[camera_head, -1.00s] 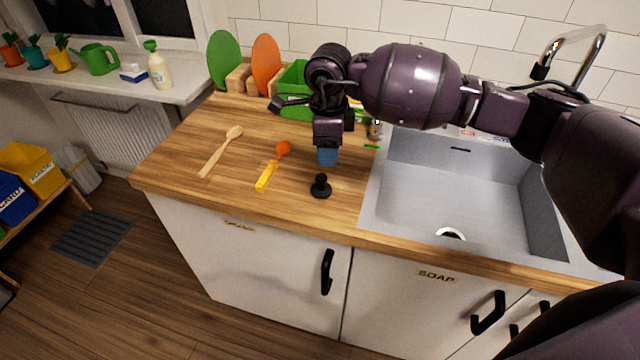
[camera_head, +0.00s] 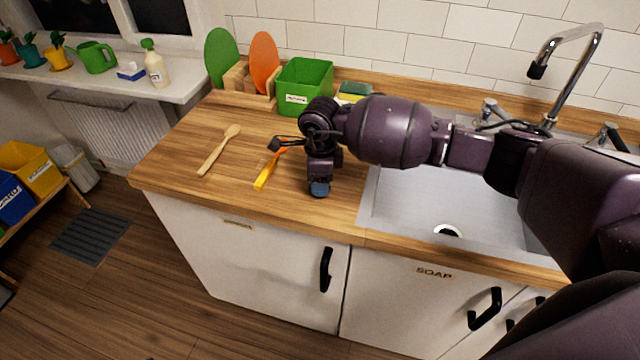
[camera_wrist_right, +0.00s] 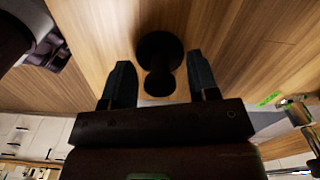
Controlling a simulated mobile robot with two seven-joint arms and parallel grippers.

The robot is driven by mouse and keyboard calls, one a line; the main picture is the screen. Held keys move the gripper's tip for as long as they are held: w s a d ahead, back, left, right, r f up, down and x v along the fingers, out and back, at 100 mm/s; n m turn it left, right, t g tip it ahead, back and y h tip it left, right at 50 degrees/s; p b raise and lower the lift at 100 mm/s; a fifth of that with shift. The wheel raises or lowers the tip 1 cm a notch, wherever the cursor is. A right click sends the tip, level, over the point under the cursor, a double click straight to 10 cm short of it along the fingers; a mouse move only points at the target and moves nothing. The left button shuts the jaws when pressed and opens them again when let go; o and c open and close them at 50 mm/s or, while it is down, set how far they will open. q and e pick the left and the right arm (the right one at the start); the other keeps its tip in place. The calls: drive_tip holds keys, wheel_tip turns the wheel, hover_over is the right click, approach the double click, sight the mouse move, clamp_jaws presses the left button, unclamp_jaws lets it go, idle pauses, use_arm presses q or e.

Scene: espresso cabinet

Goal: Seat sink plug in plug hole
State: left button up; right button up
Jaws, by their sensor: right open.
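The black sink plug (camera_wrist_right: 160,62) stands on the wooden counter, between and slightly beyond the two fingers of my right gripper (camera_wrist_right: 159,82) in the right wrist view. The fingers are apart, with a gap on each side of the plug's knob. In the head view my right gripper (camera_head: 319,188) points down at the counter near its front edge and hides the plug. The plug hole (camera_head: 447,231) shows at the bottom of the grey sink (camera_head: 405,205), to the right of the gripper. My left gripper is not in view.
A wooden spoon (camera_head: 219,150) and a yellow-handled utensil (camera_head: 265,176) lie left of my right gripper. A green box (camera_head: 304,87) and a sponge (camera_head: 355,90) stand behind. The tap (camera_head: 568,75) rises behind the sink.

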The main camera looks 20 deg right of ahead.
drive_tip(key=c, duration=1)
drive_tip(key=shift+r, duration=0.15)
